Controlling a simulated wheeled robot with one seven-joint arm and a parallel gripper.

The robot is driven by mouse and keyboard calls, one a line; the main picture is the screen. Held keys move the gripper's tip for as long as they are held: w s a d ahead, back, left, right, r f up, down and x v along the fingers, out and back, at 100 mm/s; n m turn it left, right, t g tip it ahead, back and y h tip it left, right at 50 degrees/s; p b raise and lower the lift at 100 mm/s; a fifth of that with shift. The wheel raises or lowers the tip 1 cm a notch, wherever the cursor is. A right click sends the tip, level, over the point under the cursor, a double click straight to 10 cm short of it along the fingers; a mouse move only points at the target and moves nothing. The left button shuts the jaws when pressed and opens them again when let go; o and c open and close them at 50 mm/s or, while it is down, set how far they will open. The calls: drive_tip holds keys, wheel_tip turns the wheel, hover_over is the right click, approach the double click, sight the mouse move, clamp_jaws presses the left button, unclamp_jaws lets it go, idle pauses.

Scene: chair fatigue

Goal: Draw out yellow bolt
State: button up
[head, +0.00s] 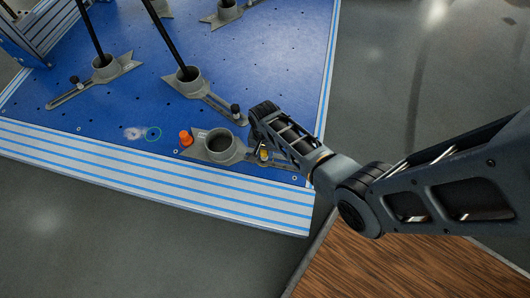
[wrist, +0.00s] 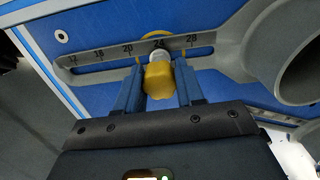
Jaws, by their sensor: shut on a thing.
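The yellow bolt (wrist: 158,80) is between the two fingers of my gripper (wrist: 160,88) in the wrist view. My gripper is shut on its yellow head. The bolt's pale upper part stands at the slot of the grey numbered bracket (wrist: 100,64), close to the 24 mark. How deep it sits in the slot cannot be told. In the head view the yellow bolt (head: 264,155) shows small beside my gripper (head: 258,148), at the right part of the grey bracket (head: 222,150); my arm partly hides it.
An orange knob (head: 185,137) stands at the bracket's left end. The bracket's round cup (head: 226,147) is close to my gripper. Other grey brackets with black rods stand farther back on the blue plate (head: 125,110). A wooden surface (head: 370,265) lies at lower right.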

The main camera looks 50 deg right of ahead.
drive_tip(key=shift+r, duration=0.2)
drive_tip(key=shift+r+p, duration=2.35)
drive_tip(key=shift+p, duration=0.2)
drive_tip(key=shift+r+p, duration=2)
drive_tip(key=shift+p, duration=0.1)
